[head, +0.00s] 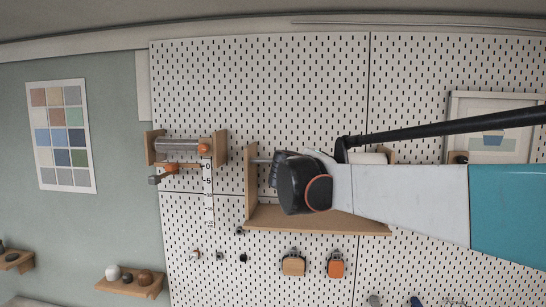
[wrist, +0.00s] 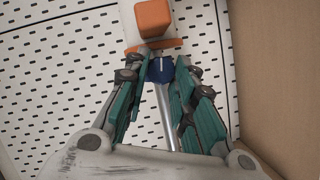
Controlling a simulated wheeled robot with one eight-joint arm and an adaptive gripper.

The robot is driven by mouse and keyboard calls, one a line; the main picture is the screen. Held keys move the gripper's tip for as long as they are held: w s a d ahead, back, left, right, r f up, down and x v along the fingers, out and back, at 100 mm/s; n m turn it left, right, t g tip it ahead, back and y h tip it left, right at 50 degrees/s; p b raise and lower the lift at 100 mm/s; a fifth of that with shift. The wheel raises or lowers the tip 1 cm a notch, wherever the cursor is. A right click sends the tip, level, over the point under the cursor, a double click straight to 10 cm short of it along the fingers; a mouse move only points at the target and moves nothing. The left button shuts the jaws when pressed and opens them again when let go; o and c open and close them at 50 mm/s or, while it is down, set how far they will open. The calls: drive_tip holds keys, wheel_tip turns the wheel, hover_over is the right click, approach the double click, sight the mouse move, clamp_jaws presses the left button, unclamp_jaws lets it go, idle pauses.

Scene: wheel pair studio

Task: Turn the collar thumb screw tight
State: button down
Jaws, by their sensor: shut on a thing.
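A dark blue knob (wrist: 161,69) with a pale line on it, which looks like the thumb screw, sits between my fingertips in the wrist view. My gripper (wrist: 160,75) is shut on it, with teal fingers on both sides. An orange band (wrist: 155,47) lies just above the knob, with an orange block (wrist: 153,17) beyond it. A steel rod (wrist: 166,115) runs down from the knob between the fingers. In the head view my gripper (head: 275,170) is at the wooden bracket (head: 251,190), and my wrist hides the knob. How tight the screw is cannot be told.
A wooden holder (head: 220,145) with a steel roller (head: 176,144) is left of my gripper, with a scale strip (head: 208,190) below. Orange tags (head: 336,267) hang underneath. A wooden wall (wrist: 275,80) stands close at right in the wrist view.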

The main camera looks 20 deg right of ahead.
drive_tip(key=c, duration=1.7)
unclamp_jaws()
drive_tip(key=shift+s+a+r, duration=0.1)
drive_tip(key=shift+s+a, duration=0.05)
drive_tip(key=shift+s, duration=0.15)
drive_tip(key=o, duration=0.4)
drive_tip(key=shift+w, duration=0.15)
drive_tip(key=shift+c, duration=0.2)
drive_tip(key=v, duration=1.1)
drive_tip(key=shift+a, duration=0.2)
